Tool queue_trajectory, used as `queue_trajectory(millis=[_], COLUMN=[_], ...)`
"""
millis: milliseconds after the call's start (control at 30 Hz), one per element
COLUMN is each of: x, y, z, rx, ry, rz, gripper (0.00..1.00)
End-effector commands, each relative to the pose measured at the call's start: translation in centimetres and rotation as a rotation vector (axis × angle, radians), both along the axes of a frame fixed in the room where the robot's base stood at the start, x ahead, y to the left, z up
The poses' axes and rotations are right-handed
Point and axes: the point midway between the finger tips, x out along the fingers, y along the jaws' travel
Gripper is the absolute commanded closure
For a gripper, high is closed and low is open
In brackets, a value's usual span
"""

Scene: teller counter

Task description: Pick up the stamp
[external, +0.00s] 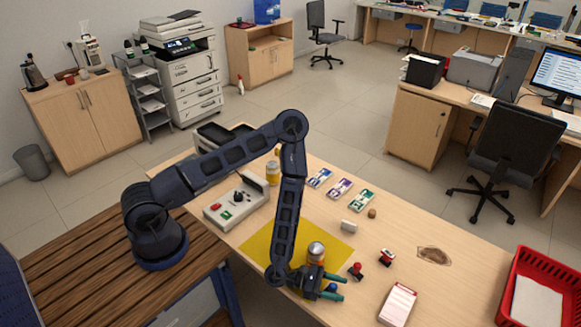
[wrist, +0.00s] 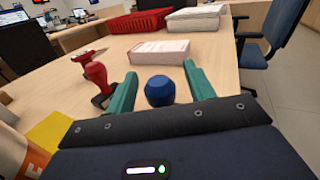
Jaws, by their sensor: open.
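A stamp with a round blue handle (wrist: 160,91) stands between the two green fingers of my gripper (wrist: 160,72) in the wrist view. The fingers are open, with a gap on each side of the blue handle; its lower part is hidden by my gripper. In the external view the blue handle (external: 332,288) shows small between the fingers of my gripper (external: 338,287), low over the counter. A stamp with a red handle (external: 356,270) stands close beside my gripper; it is also left of the fingers in the wrist view (wrist: 96,74).
A can (external: 316,252) stands on the yellow mat (external: 262,243) close to my gripper. A pink-and-white pad (external: 398,304) lies ahead of the fingers, with a red tray (external: 507,300) beyond. A small white block (external: 349,226) and several colored bundles lie farther back.

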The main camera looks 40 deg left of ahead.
Motion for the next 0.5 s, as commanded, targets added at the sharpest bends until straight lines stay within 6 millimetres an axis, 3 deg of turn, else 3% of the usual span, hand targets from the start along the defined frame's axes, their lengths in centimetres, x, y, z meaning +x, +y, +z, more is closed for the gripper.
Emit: queue_trajectory(millis=[333, 500], x=[0.32, 0.31], y=[-0.71, -0.7], z=[0.03, 0.02], rx=[0.0, 0.0], ry=[0.001, 0.001], rz=[0.0, 0.0], gripper=[0.47, 0.78])
